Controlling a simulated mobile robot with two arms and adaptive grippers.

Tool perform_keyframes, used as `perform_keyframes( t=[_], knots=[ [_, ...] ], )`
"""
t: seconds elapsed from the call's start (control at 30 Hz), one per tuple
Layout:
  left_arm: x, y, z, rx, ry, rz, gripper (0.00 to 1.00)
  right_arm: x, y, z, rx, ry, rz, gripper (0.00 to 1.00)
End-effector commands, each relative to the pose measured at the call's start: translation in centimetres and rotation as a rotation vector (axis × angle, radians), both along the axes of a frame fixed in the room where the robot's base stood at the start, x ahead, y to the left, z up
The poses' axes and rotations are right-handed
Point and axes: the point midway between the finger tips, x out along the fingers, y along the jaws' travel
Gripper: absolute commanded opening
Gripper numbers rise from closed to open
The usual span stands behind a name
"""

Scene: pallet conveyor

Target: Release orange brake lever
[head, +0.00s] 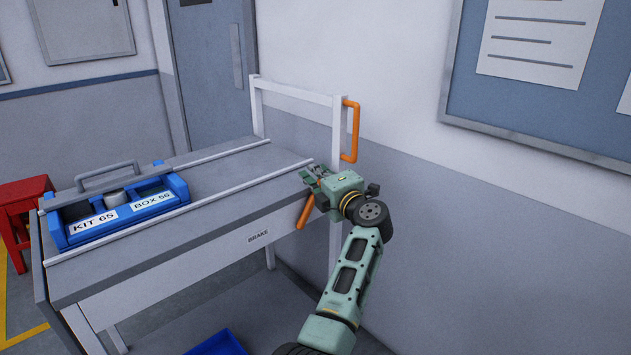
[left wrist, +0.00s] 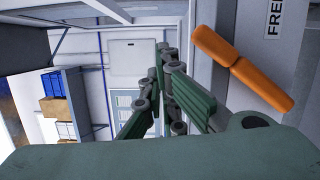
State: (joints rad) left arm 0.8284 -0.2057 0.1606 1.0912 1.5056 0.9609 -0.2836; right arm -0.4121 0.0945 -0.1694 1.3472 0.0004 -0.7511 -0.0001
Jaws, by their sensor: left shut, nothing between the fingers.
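The orange brake lever (head: 305,212) is on the front side of the conveyor table near its right end, tilted, its upper part close to my gripper. It also shows in the left wrist view (left wrist: 240,68), slanting beside a partly cut-off label (left wrist: 273,17) reading "FREE". My left gripper (head: 311,175) is just above the lever at the table's right corner. In the left wrist view its fingers (left wrist: 165,60) are together and empty, with the lever to their right. I cannot tell whether the gripper touches the lever. My right gripper is not in view.
A "BRAKE" label (head: 258,237) is on the table's front edge. A blue kit box (head: 130,222) sits on the left between the rails. An orange handle (head: 345,130) is on the white end frame (head: 295,90). A red stool (head: 25,192) stands left.

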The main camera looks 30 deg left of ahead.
Motion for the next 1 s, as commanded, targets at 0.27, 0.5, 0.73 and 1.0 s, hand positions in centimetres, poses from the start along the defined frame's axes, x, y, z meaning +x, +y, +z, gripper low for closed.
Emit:
perform_keyframes(
  t=[0.27, 0.5, 0.73, 1.0],
  knots=[
    [0.0, 0.0, 5.4, -0.002, -0.003, 0.0, 0.0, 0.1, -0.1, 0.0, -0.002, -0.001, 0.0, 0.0],
    [0.0, 0.0, 7.2, -0.001, 0.001, 0.0, 0.0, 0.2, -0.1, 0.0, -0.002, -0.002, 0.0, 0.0],
    [0.0, 0.0, 7.3, 0.0, 0.001, 0.0, 0.0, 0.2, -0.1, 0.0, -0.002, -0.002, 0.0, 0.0],
    [0.0, 0.0, 7.3, 0.003, 0.001, -0.001, 0.0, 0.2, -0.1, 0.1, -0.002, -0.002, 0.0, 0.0]
  ],
)
